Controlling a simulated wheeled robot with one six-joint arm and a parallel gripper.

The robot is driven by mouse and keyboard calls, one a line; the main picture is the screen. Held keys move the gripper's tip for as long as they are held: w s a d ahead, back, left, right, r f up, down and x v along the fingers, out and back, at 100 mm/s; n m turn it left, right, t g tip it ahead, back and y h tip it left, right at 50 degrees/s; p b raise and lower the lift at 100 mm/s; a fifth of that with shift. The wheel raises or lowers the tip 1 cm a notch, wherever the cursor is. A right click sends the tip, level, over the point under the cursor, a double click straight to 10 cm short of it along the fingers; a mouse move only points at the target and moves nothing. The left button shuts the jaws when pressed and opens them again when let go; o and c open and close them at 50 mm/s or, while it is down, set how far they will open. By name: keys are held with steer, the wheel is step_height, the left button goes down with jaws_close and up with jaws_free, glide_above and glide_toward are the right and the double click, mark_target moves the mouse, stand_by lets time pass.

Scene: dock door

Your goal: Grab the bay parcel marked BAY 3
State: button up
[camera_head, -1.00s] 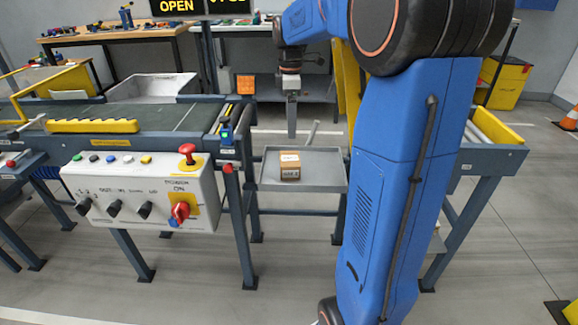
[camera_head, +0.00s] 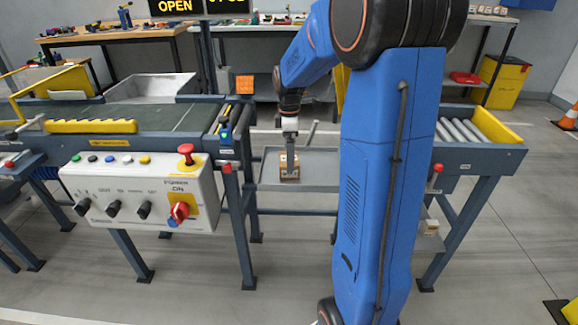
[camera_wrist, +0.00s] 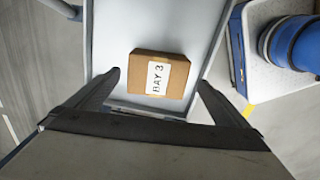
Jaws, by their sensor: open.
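The bay parcel (camera_wrist: 160,75) is a small brown box with a white label reading BAY 3 in the wrist view. It sits on a grey tray (camera_head: 322,178). In the head view the parcel (camera_head: 289,170) is partly hidden behind my gripper (camera_head: 289,158), which hangs down over it. In the wrist view my gripper (camera_wrist: 158,93) is open, with one finger to the left of the parcel and one to the right. The fingers look apart from the parcel, with nothing held.
A white control box (camera_head: 140,188) with knobs and a red button stands left of the tray, below a conveyor (camera_head: 150,115). A roller conveyor (camera_head: 470,130) stands on the right. A raised tray rim surrounds the parcel.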

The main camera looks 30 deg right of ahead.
steer(key=shift+w+f, duration=0.2)
steer(key=shift+f, duration=1.7)
steer(key=shift+c, duration=0.3)
steer(key=c, duration=1.2)
steer(key=shift+r, duration=0.15)
